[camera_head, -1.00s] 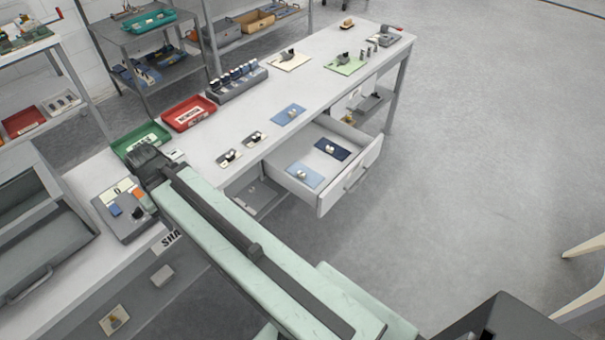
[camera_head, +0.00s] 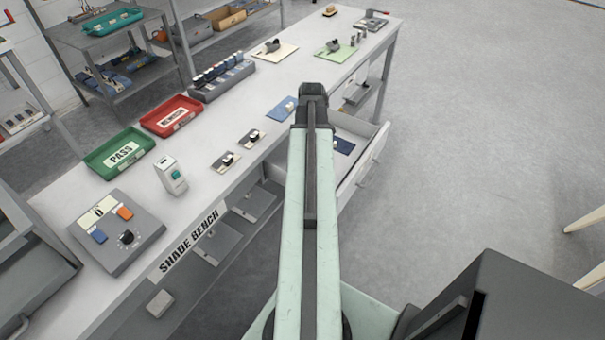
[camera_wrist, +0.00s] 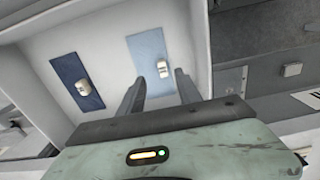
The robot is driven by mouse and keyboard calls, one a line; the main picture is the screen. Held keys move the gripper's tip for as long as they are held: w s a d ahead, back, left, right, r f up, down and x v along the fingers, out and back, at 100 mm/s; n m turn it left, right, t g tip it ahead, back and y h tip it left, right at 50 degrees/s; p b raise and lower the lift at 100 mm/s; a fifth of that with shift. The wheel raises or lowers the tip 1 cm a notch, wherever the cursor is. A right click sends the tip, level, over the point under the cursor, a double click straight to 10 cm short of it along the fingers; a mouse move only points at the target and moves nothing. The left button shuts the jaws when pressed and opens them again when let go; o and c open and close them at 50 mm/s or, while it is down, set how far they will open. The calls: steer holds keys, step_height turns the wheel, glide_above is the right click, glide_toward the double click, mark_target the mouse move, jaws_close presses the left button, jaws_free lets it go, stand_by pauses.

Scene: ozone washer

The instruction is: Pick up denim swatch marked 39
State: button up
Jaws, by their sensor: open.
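The open drawer (camera_head: 372,158) holds two swatches, each with a pale clip or tag. In the wrist view a light blue swatch (camera_wrist: 146,46) lies near the middle and a dark navy swatch (camera_wrist: 68,74) lies to its left. The navy one also shows in the head view (camera_head: 343,146); my arm hides the light blue one there. Another blue swatch (camera_head: 283,110) lies on the bench top, partly hidden by my arm. I cannot read any number 39. My gripper (camera_wrist: 158,76) is open and empty, its fingers on either side of the light blue swatch's lower part in the picture, seemingly above it.
The drawer walls surround the swatches closely. On the bench (camera_head: 226,128) stand a green PASS tray (camera_head: 121,155), a red tray (camera_head: 172,117), a grey control box (camera_head: 117,232), a small white device (camera_head: 171,175) and a rack of bottles (camera_head: 222,76). Open floor lies to the right.

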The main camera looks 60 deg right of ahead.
steer(key=f+b, duration=0.2)
steer(key=shift+w+f, duration=0.25)
steer(key=shift+f, duration=0.05)
steer(key=shift+w+a, duration=0.1)
steer(key=shift+a, duration=0.05)
step_height(320, 180, down, 5)
steer(key=b, duration=0.5)
steer(key=shift+w+f, duration=0.1)
steer(key=shift+f, duration=0.05)
steer(key=shift+r, duration=0.2)
jaws_close()
